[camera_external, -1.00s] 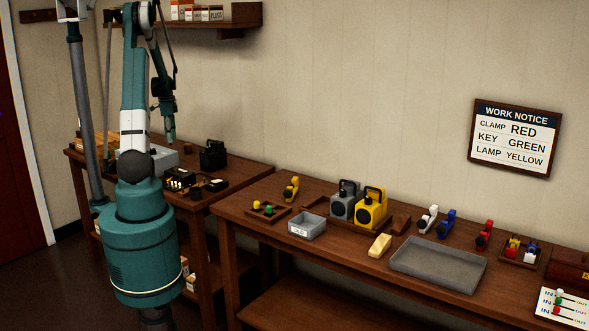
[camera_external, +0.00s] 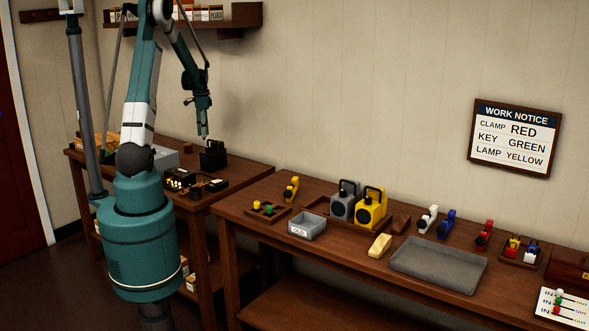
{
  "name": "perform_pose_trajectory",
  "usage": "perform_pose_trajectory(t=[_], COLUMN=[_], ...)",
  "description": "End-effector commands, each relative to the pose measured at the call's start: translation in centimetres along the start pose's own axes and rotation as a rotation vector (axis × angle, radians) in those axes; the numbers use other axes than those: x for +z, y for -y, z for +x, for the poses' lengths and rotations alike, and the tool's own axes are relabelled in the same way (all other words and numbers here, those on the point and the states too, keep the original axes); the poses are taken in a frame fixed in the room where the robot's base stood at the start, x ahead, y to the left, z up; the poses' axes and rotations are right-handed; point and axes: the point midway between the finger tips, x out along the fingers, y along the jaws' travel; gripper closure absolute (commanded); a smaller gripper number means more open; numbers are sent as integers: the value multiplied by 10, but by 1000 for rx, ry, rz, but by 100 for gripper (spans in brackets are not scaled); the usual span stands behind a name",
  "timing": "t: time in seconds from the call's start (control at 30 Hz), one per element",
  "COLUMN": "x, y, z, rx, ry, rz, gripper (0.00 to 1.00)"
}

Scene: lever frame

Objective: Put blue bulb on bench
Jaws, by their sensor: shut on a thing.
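My gripper (camera_external: 204,132) points down above the left wooden bench (camera_external: 243,172), close to the black boxy lamp (camera_external: 213,156) in the picture. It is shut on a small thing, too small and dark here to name. I cannot make out a blue bulb, in the jaws or elsewhere. The long right wooden bench (camera_external: 340,247) stands in front of the wall, with bare wood along its front edge.
On the right bench are a grey bin (camera_external: 307,228), grey lamp (camera_external: 343,204), yellow lamp (camera_external: 371,208), yellow block (camera_external: 380,246), grey tray (camera_external: 438,266) and coloured clamps, including a blue one (camera_external: 446,224). A shelf (camera_external: 235,22) hangs above. A work notice (camera_external: 515,138) hangs right.

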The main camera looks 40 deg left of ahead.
Motion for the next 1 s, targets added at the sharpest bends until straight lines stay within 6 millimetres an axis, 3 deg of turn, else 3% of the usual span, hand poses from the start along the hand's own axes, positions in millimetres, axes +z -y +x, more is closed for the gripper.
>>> perform_pose_trajectory(t=[0.2,0.67,1.0], x=[-53,-136,-201], y=[-24,-84,-145], z=[-9,18,46], rx=[0,0,0], ry=[0,0,0], rz=[-47,-189,-320], gripper=[94,94,94])
